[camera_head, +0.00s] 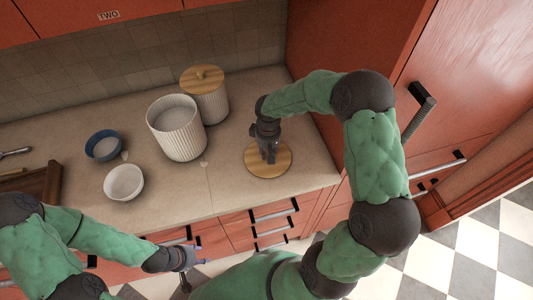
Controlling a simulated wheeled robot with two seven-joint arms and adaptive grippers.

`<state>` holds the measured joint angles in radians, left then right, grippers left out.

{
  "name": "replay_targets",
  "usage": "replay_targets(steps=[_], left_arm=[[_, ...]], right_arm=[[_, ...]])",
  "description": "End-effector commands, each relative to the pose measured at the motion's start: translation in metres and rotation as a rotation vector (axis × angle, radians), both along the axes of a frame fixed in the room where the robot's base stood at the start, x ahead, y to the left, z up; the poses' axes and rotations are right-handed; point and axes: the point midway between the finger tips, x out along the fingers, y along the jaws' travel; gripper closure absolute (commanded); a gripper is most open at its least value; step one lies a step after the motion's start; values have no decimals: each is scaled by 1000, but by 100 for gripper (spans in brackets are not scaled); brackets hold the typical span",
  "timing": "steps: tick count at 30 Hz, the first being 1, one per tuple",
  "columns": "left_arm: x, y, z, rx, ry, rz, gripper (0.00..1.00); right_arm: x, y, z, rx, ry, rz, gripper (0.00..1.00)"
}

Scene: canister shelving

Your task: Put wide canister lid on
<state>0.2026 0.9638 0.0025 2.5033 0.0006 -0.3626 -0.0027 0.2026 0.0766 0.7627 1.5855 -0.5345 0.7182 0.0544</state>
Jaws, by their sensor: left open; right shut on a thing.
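The wide canister (178,132) is white and ribbed and stands open on the counter, with no lid on it. A round wooden lid (256,164) is on or just above the counter to its right; I cannot tell if it touches the surface. My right gripper (268,156) is shut on this lid from above and partly hides its middle. My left gripper (197,262) is open and empty, low in front of the drawers, well away from the canister.
A second ribbed canister (211,105) with a wooden lid stands behind the open one. A blue bowl (104,146) and a white bowl (124,182) are to the left. A wooden tray (45,187) lies at far left. A tall red cabinet (345,45) bounds the right.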

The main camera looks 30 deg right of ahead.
Motion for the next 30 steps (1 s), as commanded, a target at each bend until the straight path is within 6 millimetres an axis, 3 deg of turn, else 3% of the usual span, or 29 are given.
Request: replay_targets(steps=[21, 30], left_arm=[[0, 0, 25, 0, 0, 0, 52], [0, 0, 25, 0, 0, 0, 52]], right_arm=[[1, 0, 38, 0, -2, -1, 100], [0, 0, 39, 0, -1, 0, 100]])
